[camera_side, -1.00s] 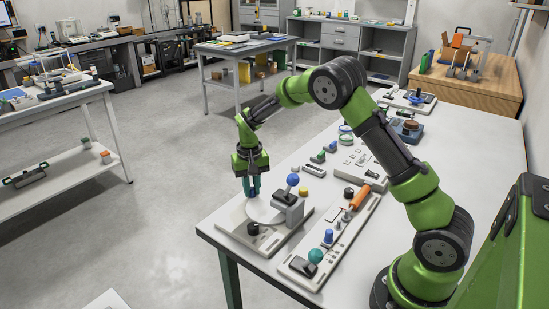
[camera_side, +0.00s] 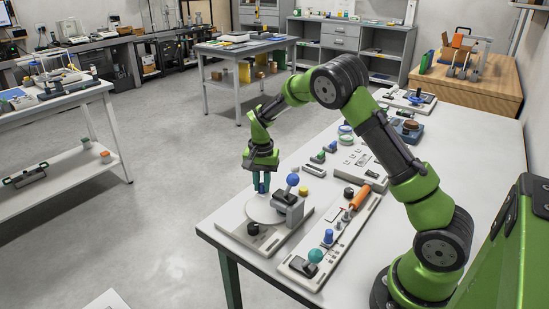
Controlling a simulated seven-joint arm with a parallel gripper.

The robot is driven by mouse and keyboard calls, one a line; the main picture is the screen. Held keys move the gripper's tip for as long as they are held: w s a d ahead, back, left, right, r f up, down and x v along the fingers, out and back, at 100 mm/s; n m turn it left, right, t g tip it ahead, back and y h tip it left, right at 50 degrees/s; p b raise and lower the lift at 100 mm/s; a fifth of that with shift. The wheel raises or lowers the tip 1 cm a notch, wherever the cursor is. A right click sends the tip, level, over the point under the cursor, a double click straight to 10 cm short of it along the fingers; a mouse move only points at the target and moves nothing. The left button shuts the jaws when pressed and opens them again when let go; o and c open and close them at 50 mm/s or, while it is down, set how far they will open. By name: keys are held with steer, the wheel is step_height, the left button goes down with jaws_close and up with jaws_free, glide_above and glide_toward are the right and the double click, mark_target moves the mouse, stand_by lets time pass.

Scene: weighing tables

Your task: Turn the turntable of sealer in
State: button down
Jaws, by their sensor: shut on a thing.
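The sealer (camera_side: 284,238) stands at the near left corner of the white table. Its round pale turntable (camera_side: 255,212) lies on the base, beside a grey block with a blue ball-topped lever (camera_side: 292,180) and a black knob (camera_side: 253,229). My gripper (camera_side: 262,188) points down over the far side of the turntable. Its teal fingers are close together, shut on a small blue thing (camera_side: 262,187) at the turntable; the fingers hide most of it.
A panel (camera_side: 309,271) with a teal ball, a blue knob and an orange handle (camera_side: 360,197) lies right of the sealer. A yellow knob (camera_side: 304,191) and several small parts lie behind. The table's left edge is close to the sealer.

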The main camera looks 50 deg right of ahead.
steer(key=shift+s+d+r+m, duration=0.15)
steer(key=shift+s+d+m, duration=0.25)
steer(key=shift+m, duration=0.4)
steer(key=shift+d+m, duration=0.2)
steer(key=shift+m, duration=0.1)
steer(key=c, duration=1)
jaws_free()
step_height(320, 180, up, 17)
steer(key=shift+f, duration=0.1)
